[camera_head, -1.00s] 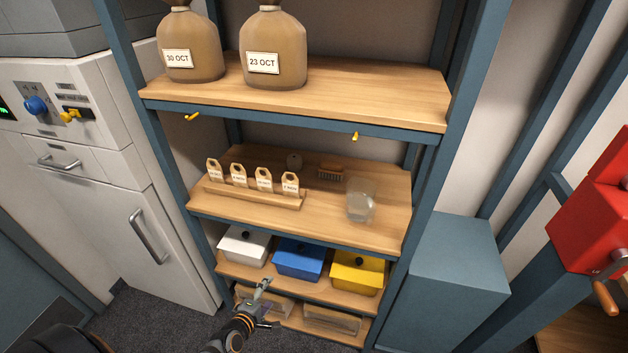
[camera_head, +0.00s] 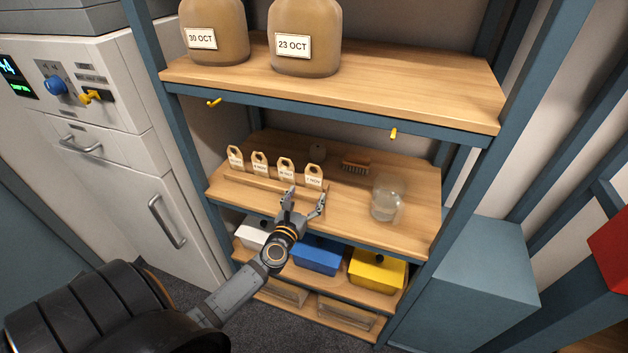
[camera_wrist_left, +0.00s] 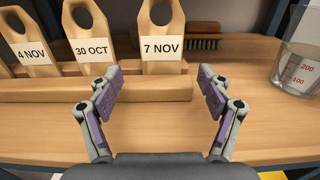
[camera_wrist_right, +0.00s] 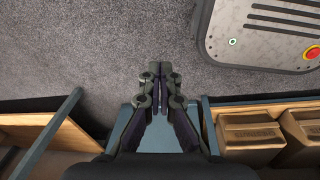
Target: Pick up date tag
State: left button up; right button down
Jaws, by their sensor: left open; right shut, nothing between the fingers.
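Several wooden date tags stand in a row in a wooden holder (camera_wrist_left: 130,90) on the middle shelf. The rightmost tag, 7 NOV (camera_wrist_left: 162,50), shows in the left wrist view between and beyond my fingers; it also shows in the head view (camera_head: 313,178). To its left stand the 30 OCT tag (camera_wrist_left: 93,48) and the 4 NOV tag (camera_wrist_left: 30,50). My left gripper (camera_wrist_left: 160,92) is open and empty, just in front of the 7 NOV tag and apart from it. In the right wrist view my right gripper (camera_wrist_right: 159,72) is shut and empty above the floor.
A clear measuring cup (camera_head: 387,200) and a brush (camera_head: 355,167) stand right of the tags. Blue (camera_head: 316,256) and yellow (camera_head: 378,270) bins are below.

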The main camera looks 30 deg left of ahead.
aim_at(313, 183)
pick_arm(q)
jog(key=shift+w+r, duration=0.25)
jog(key=x, duration=0.4)
jog(key=shift+p, duration=0.35)
jog(key=shift+w+f, duration=0.15)
jog(key=shift+w, duration=0.2)
pick_arm(e)
jog(key=shift+w+a+r, duration=0.1)
jog(key=shift+a+r, duration=0.25)
pick_arm(q)
jog(key=shift+s, duration=0.1)
jog(key=shift+c, duration=0.9)
jog(key=c, duration=0.8)
pick_arm(e)
jog(key=shift+d, duration=0.2)
